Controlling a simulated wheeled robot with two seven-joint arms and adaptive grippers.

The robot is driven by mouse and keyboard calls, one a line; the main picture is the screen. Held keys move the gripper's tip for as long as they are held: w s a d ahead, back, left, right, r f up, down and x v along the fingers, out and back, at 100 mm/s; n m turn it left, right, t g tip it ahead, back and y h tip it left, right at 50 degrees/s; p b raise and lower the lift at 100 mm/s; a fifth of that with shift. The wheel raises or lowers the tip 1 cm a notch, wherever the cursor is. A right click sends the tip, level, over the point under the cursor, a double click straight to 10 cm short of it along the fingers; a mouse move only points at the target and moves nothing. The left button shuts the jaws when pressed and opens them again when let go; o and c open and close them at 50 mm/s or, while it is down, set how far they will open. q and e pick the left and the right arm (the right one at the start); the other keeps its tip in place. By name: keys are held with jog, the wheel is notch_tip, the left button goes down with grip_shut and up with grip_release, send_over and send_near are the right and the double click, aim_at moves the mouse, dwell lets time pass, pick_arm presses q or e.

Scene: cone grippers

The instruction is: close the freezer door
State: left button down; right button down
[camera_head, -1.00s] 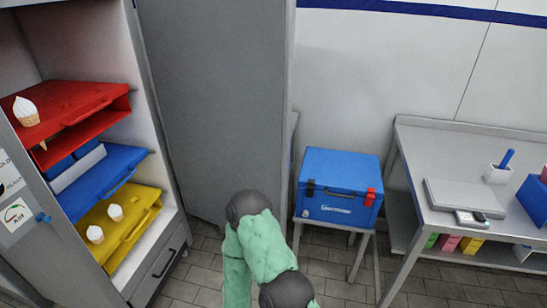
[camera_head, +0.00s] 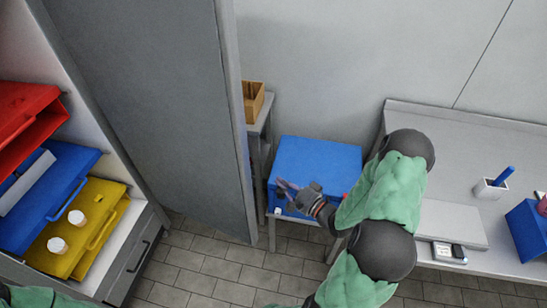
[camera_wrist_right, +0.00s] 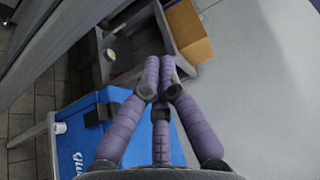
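The freezer door (camera_head: 150,90) is a tall grey panel. It stands open to the right of the freezer, whose shelves show at the left of the head view. A long grey edge, probably the door's, shows at upper left in the right wrist view (camera_wrist_right: 85,30). My right gripper (camera_head: 281,188) is in front of the blue cool box, right of the door's free edge and apart from it. In the right wrist view its purple fingers (camera_wrist_right: 160,75) come together at the tips with nothing between them. My left gripper is out of view.
Red (camera_head: 25,125), blue (camera_head: 60,190) and yellow (camera_head: 100,225) trays sit in the freezer. The blue cool box (camera_head: 318,160) stands on a stand, with a cardboard box (camera_head: 253,100) behind. A steel table (camera_head: 455,150) is at right. Tiled floor is clear below the door.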

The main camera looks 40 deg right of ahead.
jog(key=w+a+b, duration=0.3)
jog(key=w+a, duration=0.2)
jog(key=w, duration=0.2)
jog(key=shift+w+a, duration=0.15)
jog(key=shift+w, duration=0.2)
jog(key=shift+r, duration=0.1)
dwell(0.3)
